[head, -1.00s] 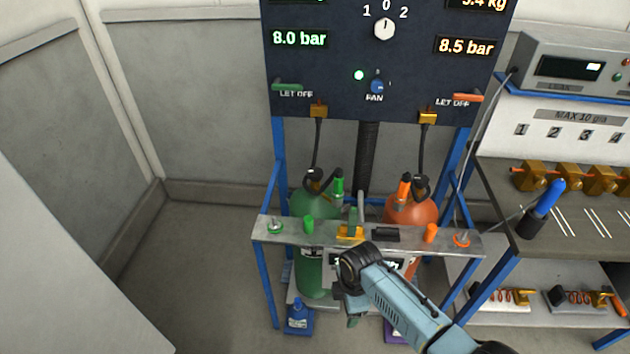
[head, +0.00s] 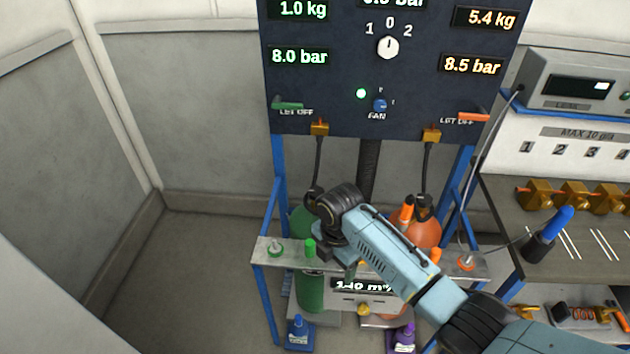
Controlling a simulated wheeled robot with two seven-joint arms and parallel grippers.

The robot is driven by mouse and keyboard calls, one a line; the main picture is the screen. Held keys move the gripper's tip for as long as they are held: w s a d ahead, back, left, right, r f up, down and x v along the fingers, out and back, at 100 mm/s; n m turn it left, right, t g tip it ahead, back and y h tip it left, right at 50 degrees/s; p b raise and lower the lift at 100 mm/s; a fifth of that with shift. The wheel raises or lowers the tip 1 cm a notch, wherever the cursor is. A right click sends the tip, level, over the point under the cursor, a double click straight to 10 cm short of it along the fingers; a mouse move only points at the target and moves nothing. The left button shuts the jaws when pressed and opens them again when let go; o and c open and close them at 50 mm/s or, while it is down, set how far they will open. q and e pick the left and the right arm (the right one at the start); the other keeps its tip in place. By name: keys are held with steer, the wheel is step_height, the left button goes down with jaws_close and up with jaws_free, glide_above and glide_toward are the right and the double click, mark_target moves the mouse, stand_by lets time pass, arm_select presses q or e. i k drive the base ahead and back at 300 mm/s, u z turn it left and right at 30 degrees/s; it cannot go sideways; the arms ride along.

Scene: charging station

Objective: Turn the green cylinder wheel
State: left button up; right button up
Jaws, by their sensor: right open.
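The green cylinder (head: 311,292) stands on the left side of the blue-framed stand, behind a grey metal rail (head: 265,251). My right forearm and black wrist cover its top and neck, so its green wheel is hidden. My right gripper (head: 349,268) hangs below the wrist, in front of the cylinder's right side near the rail. It is partly hidden by the arm but open, and I see nothing held in it. I cannot tell whether it touches anything. My left gripper is not in view.
An orange cylinder (head: 424,234) stands to the right. A dark panel (head: 325,90) with readouts rises behind. A workbench (head: 500,205) is at the right. The floor at left is clear.

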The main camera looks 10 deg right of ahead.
mark_target(314, 192)
steer(key=i, duration=1.3)
